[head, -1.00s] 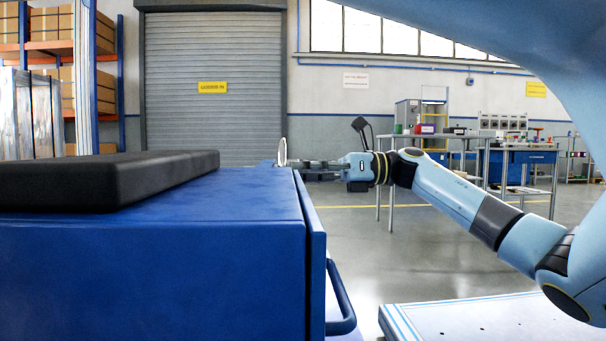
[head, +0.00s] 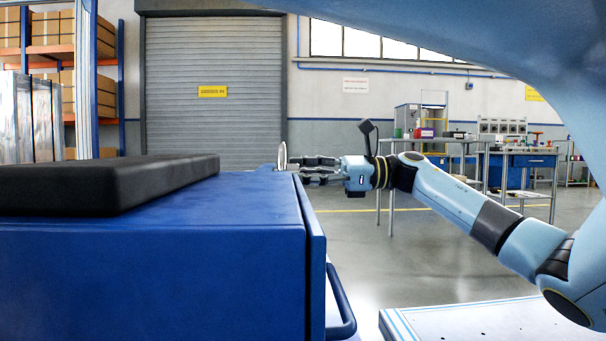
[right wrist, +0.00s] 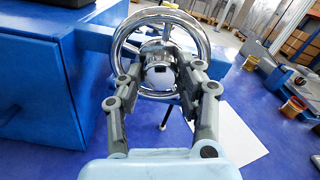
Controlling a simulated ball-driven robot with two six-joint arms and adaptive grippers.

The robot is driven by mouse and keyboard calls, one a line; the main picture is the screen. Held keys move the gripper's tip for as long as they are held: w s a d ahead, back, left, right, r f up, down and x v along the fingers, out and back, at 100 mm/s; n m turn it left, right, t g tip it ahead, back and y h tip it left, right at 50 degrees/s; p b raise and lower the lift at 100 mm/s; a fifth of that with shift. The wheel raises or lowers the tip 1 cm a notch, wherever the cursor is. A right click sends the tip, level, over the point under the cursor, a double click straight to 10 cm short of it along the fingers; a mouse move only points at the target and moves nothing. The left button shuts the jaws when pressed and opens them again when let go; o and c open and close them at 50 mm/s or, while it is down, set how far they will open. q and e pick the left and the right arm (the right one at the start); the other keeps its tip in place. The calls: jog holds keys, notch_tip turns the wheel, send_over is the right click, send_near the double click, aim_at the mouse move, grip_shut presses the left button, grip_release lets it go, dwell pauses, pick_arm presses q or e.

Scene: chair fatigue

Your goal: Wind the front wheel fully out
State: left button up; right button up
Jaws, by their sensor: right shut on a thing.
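The chrome front wheel (head: 282,156) stands edge-on at the far right corner of the blue cabinet (head: 150,265) in the head view. In the right wrist view its shiny ring (right wrist: 160,13) and round hub (right wrist: 158,75) face me. My right gripper (head: 303,162) reaches the wheel from the right. In the right wrist view the gripper (right wrist: 159,72) has one finger on each side of the hub, at the ring, and is shut on the wheel. The exact contact points are partly hidden by the fingers. My left gripper is not in view.
A black pad (head: 110,183) lies on the cabinet top. A blue handle (head: 343,305) juts from the cabinet's right side. Workbenches (head: 520,165) and a roller shutter (head: 215,90) stand farther back. The floor right of the cabinet is clear near the gripper.

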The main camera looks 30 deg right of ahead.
jog(key=shift+f, duration=0.2)
jog(key=o, duration=1.1)
jog(key=shift+r, duration=0.1)
jog(key=shift+o, duration=0.2)
jog(key=v, duration=1.2)
